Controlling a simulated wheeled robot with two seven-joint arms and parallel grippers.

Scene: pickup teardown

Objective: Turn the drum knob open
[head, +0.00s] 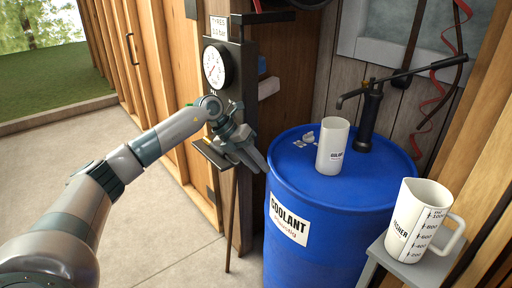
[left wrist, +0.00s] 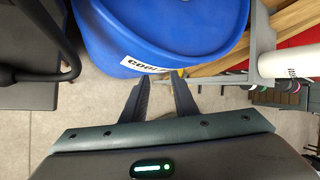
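The blue coolant drum (head: 330,235) stands right of centre in the head view; it also shows at the top of the left wrist view (left wrist: 170,25). A small pale grey knob (head: 308,137) sits on its lid, left of a white cup. My left gripper (head: 255,160) is left of the drum, beside its upper rim and in front of the gauge post. In the left wrist view, its two dark fingers (left wrist: 160,82) stand apart with nothing between them. The knob does not show in the left wrist view. My right gripper is not in view.
The white cup (head: 333,147) and a dark hand pump (head: 370,115) stand on the lid. A white measuring jug (head: 418,215) stands on a grey stand (head: 405,262) at the right. The gauge post (head: 222,100) and a small shelf (head: 213,153) are close to my left arm.

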